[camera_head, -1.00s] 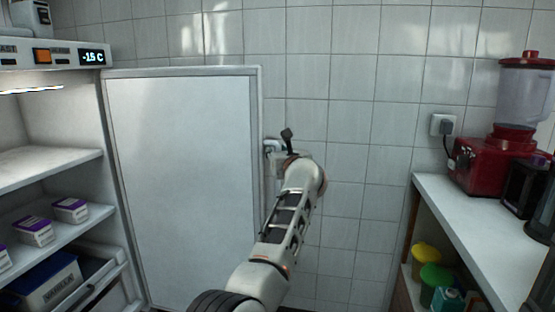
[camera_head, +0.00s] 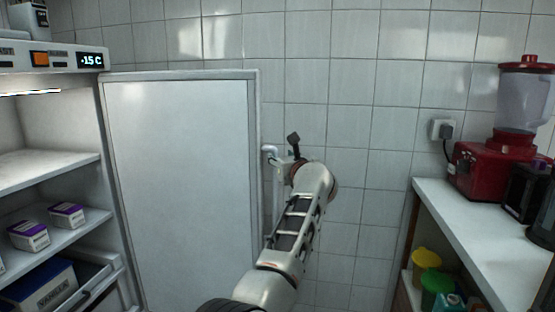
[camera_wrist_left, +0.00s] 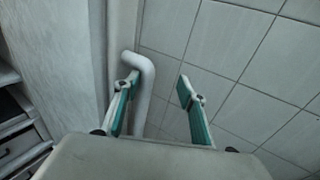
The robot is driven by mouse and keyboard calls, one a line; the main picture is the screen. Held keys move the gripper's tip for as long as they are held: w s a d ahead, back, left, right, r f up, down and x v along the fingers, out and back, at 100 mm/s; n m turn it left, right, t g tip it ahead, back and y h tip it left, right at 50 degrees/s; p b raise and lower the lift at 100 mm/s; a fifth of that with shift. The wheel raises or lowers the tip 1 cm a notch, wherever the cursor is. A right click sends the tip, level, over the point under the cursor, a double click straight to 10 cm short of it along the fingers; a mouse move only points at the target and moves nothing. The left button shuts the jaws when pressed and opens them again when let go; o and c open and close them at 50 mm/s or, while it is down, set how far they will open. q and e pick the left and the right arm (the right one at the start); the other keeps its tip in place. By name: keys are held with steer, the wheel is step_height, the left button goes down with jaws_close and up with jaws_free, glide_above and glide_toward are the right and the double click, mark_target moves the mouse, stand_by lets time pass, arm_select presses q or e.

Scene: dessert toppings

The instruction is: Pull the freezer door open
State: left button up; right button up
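The freezer door (camera_head: 180,190) stands swung wide open to the right of the freezer (camera_head: 52,60), its inner side facing me. Its white tubular handle (camera_head: 276,185) shows past the door's free edge. In the left wrist view the bent handle (camera_wrist_left: 143,90) lies close to the left finger, with a clear gap to the right finger. My left gripper (camera_head: 281,163) is beside the handle's upper end, mostly hidden by my wrist in the head view. The wrist view shows its fingers (camera_wrist_left: 160,95) spread apart. Whether the handle touches a finger I cannot tell. My right gripper is not in view.
Freezer shelves (camera_head: 45,165) hold small purple-and-white boxes (camera_head: 67,215) and a vanilla box (camera_head: 42,290). At right, a white counter (camera_head: 470,230) carries a red blender (camera_head: 490,165). Colored tubs (camera_head: 426,259) sit below it. A tiled wall (camera_head: 350,110) stands behind the door.

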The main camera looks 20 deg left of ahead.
arm_select(q)
steer(key=d+r, duration=0.2)
steer(key=d, duration=0.1)
steer(key=shift+r, duration=0.4)
steer(key=o, duration=0.7)
steer(key=shift+w+d+f+b, duration=0.15)
steer(key=shift+d+b, duration=0.15)
steer(key=shift+d, duration=0.4)
steer(key=shift+s+d+f+b, duration=0.1)
steer(key=shift+d+b, duration=0.2)
steer(key=shift+d, duration=0.65)
steer(key=shift+w+d+r, duration=0.1)
steer(key=shift+d+r, duration=0.05)
steer(key=shift+d, duration=0.75)
steer(key=c, duration=0.7)
steer(key=shift+a+f, duration=0.35)
steer(key=shift+f, duration=0.2)
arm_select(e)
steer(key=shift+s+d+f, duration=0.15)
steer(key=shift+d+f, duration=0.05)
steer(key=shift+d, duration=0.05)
arm_select(q)
steer(key=shift+a+f, duration=0.15)
